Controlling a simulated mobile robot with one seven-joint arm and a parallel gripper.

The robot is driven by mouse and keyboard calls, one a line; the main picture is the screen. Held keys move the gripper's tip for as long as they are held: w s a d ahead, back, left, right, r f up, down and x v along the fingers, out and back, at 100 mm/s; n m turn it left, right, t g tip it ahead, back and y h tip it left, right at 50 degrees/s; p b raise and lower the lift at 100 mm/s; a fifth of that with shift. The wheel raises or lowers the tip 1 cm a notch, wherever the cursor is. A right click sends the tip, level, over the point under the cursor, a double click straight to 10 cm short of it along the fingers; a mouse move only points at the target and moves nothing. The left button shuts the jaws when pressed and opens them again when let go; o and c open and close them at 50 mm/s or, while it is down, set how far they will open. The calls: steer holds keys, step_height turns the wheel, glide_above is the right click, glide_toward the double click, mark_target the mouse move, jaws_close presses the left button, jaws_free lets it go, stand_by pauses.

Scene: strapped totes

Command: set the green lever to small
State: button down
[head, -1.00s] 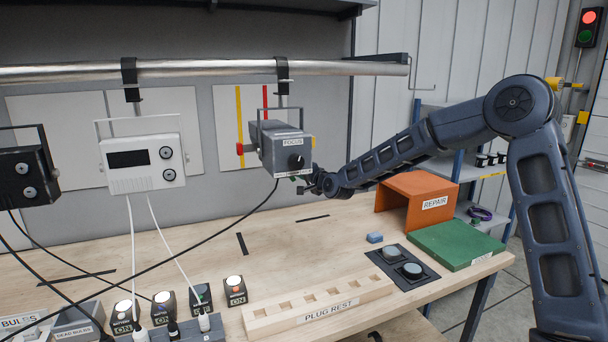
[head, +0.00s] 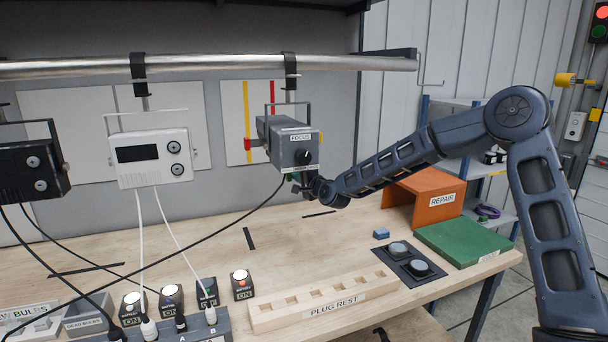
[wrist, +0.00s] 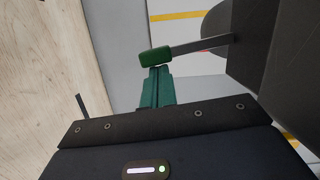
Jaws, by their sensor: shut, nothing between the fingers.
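The grey lamp box labelled FOCUS (head: 288,140) hangs from the rail in the head view, with a black knob on its front. In the wrist view the green lever (wrist: 155,57) is a green grip on the end of a grey bar that runs right to the box. My gripper (wrist: 157,72) has its teal fingers shut and empty, with the tips right at the lever's green end. I cannot tell whether they touch it. In the head view my gripper (head: 298,189) is just below the front of the box. The lever's scale marks are not readable.
A white box (head: 150,157) and a black box (head: 32,172) hang to the left. A dark cable runs down from the lamp box. The PLUG REST block (head: 322,302), orange REPAIR box (head: 428,199) and green pad (head: 462,244) are on the bench below.

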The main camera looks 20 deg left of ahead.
mark_target(290, 181)
steer(key=s+a+m+t+y, duration=0.1)
steer(key=s+a+m, duration=0.3)
steer(key=m, duration=0.1)
steer(key=shift+s+a+f, duration=0.25)
steer(key=shift+f, duration=0.1)
steer(key=w+d, duration=0.1)
steer(key=w+d+f, duration=0.1)
steer(key=w, duration=0.1)
steer(key=shift+d+f, duration=0.1)
steer(key=shift+d, duration=0.3)
steer(key=v, duration=1)
steer(key=shift+s, duration=0.1)
